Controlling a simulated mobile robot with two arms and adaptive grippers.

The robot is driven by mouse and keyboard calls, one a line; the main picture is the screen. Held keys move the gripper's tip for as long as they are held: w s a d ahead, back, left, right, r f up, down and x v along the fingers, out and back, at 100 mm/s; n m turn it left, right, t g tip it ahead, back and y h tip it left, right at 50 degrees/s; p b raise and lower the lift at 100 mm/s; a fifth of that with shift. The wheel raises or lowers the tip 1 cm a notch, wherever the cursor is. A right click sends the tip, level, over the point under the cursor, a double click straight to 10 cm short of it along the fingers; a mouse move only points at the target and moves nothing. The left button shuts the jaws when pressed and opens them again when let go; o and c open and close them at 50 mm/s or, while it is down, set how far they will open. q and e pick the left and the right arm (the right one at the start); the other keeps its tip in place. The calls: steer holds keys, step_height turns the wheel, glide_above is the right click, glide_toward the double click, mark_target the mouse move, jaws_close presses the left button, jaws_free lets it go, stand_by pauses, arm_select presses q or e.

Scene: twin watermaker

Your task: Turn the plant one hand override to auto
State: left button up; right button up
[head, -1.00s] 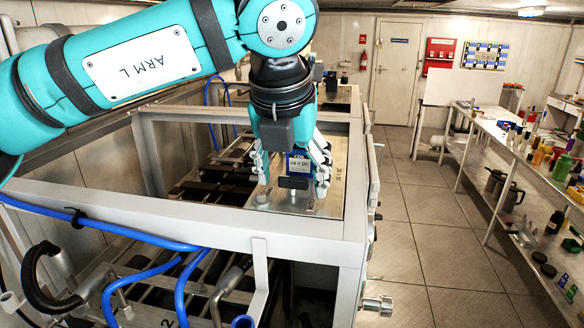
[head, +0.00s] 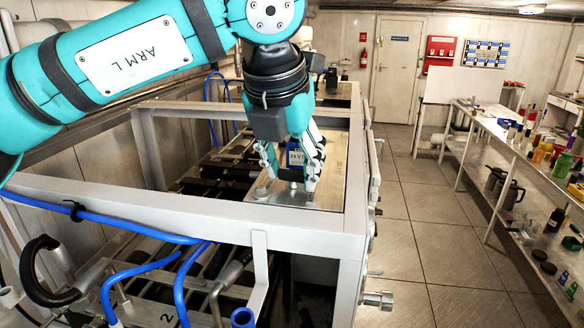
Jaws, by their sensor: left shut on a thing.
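My left gripper (head: 289,182) reaches down from above onto a metal plate (head: 300,201) set in the top of the near frame. Its fingers are closed around a small dark part, seemingly the hand override (head: 290,175), mostly hidden between them. A blue block (head: 295,156) marked 24 V DC stands just behind, partly covered by the fingers. Which position the override points to cannot be read. My right gripper is not in view.
A grey metal frame (head: 200,213) surrounds the work spot, with blue hoses (head: 110,229) at the front left. A bench (head: 510,140) with bottles and tools stands at the right. The tiled aisle (head: 420,240) between is clear.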

arm_select(q)
steer(key=shift+a+f+m+h+b, duration=0.15)
steer(key=shift+m+h+b, duration=0.2)
steer(key=shift+m, duration=0.45)
steer(key=shift+m+h+b, duration=0.3)
steer(key=shift+m+h, duration=0.05)
steer(key=shift+m, duration=0.55)
steer(key=shift+w+m+g, duration=0.1)
steer(key=shift+m+g, duration=0.4)
steer(key=shift+m, duration=0.4)
steer(key=m, duration=0.1)
steer(key=m+h, duration=0.1)
steer(key=shift+w+a+r+m+g+p, duration=0.1)
steer(key=shift+r+m+g+p, duration=0.1)
steer(key=shift+m+g+p, duration=0.15)
steer(key=m+g+p, duration=0.1)
steer(key=m, duration=0.1)
steer(key=m+p, duration=0.1)
steer(key=m, duration=0.1)
steer(key=shift+w+r+m+g+h, duration=0.1)
steer(key=shift+m+g+h, duration=0.15)
steer(key=shift+g+h, duration=0.15)
steer(key=m+p, duration=0.1)
steer(key=m, duration=0.1)
steer(key=m+g+p, duration=0.1)
steer(key=shift+w+m+g, duration=0.15)
steer(key=shift+m+g, duration=0.1)
steer(key=shift+m, duration=0.15)
steer(key=shift+m+p, duration=0.3)
steer(key=shift+p, duration=0.05)
